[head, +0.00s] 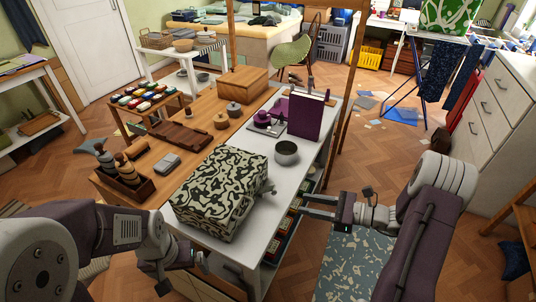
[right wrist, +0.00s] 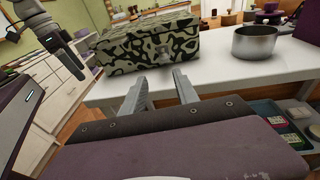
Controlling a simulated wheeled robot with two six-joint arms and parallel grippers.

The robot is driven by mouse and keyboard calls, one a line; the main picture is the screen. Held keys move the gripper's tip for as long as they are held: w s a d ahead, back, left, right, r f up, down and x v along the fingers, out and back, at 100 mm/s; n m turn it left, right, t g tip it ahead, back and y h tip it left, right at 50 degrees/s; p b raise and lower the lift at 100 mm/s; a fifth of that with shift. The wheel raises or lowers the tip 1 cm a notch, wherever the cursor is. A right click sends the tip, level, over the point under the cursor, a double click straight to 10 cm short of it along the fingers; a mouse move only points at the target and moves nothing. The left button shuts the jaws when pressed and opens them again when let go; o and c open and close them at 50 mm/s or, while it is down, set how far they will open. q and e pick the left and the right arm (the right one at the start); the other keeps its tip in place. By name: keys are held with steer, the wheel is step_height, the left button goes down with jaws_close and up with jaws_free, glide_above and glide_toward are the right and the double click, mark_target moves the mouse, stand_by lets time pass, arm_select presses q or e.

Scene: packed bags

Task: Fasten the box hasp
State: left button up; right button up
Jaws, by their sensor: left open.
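The box (head: 218,190) has a black and pale-green camouflage pattern and stands on the white worktop with its lid down. A small silver hasp (right wrist: 181,53) shows on the box's front face in the right wrist view, where the box (right wrist: 145,48) is ahead and above. Whether the hasp is engaged is too small to tell. My right gripper (head: 304,205) is open and empty, right of the box and apart from it; its two fingers (right wrist: 160,85) point toward the hasp side. My left gripper (head: 200,262) is open, low near the box's front end, partly hidden by its arm.
A steel pot (head: 287,153) stands on the white worktop (head: 262,207) behind the hasp side. A purple upright folder (head: 307,117) is further back. A wooden holder (head: 124,185) and brown items lie left of the box. Shelves with small packs sit below the worktop.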

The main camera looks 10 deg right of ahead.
steer(key=x, duration=0.3)
steer(key=b+x, duration=0.1)
steer(key=x, duration=0.2)
steer(key=w+r+b+x, duration=0.1)
steer(key=x, duration=0.2)
steer(key=shift+w+a, duration=0.1)
steer(key=shift+a, duration=0.05)
arm_select(q)
steer(key=shift+f, duration=0.7)
arm_select(e)
jaws_close()
